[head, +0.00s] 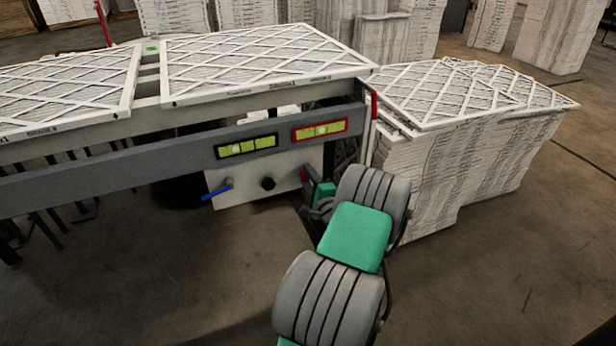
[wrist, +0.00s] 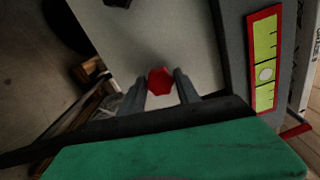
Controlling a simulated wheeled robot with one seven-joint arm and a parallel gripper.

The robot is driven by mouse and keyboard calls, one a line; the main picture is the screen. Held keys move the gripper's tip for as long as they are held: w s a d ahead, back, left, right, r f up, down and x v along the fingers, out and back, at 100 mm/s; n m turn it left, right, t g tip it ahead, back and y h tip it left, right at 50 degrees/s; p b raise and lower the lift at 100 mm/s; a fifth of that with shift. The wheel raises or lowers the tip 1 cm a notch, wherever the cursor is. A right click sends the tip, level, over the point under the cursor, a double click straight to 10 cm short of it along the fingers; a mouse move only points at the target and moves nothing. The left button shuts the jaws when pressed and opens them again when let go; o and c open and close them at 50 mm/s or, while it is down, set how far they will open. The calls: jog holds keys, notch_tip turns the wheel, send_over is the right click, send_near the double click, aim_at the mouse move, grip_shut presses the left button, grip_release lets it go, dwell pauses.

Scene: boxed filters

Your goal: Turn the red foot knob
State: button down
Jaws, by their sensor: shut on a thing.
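The red foot knob (wrist: 160,81) is a small hexagonal knob on the white panel, seen between my fingers in the wrist view. In the head view a small bit of its red (head: 305,174) shows at the right end of the panel, mostly hidden by my gripper. My gripper (wrist: 161,84) is shut on the knob, with one finger on each side. In the head view my gripper (head: 312,190) reaches the panel from the lower right.
The white panel (head: 236,195) also carries a blue lever (head: 217,190) and a black knob (head: 267,183). Above it, a grey beam (head: 180,160) holds a black-framed level (head: 246,146) and a red-framed level (head: 320,129). Stacked filters (head: 430,170) stand close on the right.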

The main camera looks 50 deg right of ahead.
dwell(0.4)
jog(key=c, duration=0.9)
grip_release()
jog(key=v, duration=0.7)
jog(key=shift+s+a, duration=0.15)
jog(key=shift+s, duration=0.25)
